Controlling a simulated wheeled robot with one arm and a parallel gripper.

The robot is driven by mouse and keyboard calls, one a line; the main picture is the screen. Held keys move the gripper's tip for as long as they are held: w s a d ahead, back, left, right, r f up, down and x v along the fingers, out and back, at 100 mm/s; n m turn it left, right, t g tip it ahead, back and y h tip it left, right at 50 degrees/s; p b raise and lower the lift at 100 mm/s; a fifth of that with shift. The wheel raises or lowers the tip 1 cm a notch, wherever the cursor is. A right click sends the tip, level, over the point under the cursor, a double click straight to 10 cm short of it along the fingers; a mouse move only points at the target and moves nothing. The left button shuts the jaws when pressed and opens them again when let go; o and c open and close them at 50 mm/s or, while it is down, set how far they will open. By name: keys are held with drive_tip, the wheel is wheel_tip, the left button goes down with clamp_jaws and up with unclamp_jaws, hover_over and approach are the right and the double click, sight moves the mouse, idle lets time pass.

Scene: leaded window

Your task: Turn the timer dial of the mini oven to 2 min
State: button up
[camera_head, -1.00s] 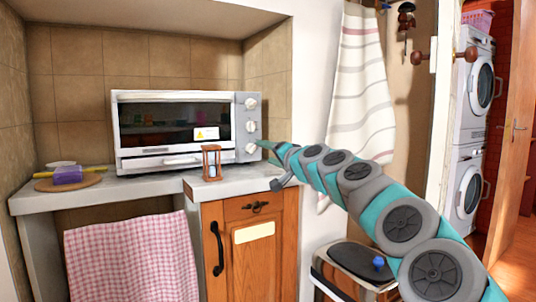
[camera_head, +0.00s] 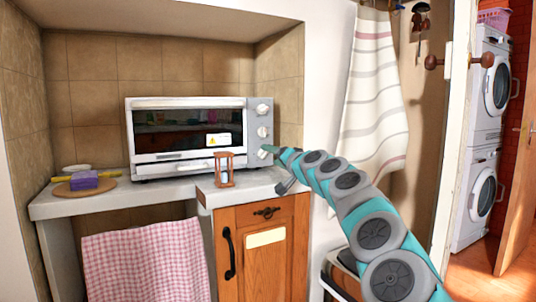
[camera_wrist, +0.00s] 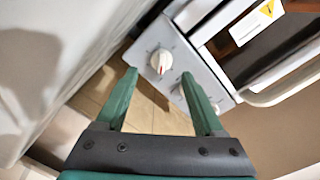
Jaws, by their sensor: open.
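The white mini oven (camera_head: 188,104) stands on the counter with its door shut. Its grey right-hand panel carries three white knobs in a column: top (camera_head: 262,109), middle (camera_head: 263,132) and bottom (camera_head: 265,151). My gripper (camera_head: 274,168) is open beside the lower right of the panel, with one fingertip close to the bottom knob. In the wrist view, a white knob with a red mark (camera_wrist: 161,61) shows between and just beyond the open green fingers (camera_wrist: 160,74). Another knob is partly hidden behind the right finger. Contact and dial markings cannot be told.
A small wooden hourglass (camera_head: 224,170) stands on the counter (camera_head: 250,186) before the oven. A purple block (camera_head: 84,180) lies on a round board at left. A striped towel (camera_head: 372,100) hangs on the right. The oven handle (camera_wrist: 285,82) is right of my fingers.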

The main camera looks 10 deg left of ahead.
sight(266, 153)
drive_tip(key=shift+p+x, duration=0.3)
drive_tip(key=shift+x, duration=0.85)
drive_tip(key=shift+w+a, duration=0.3)
drive_tip(key=shift+w, duration=0.1)
clamp_jaws()
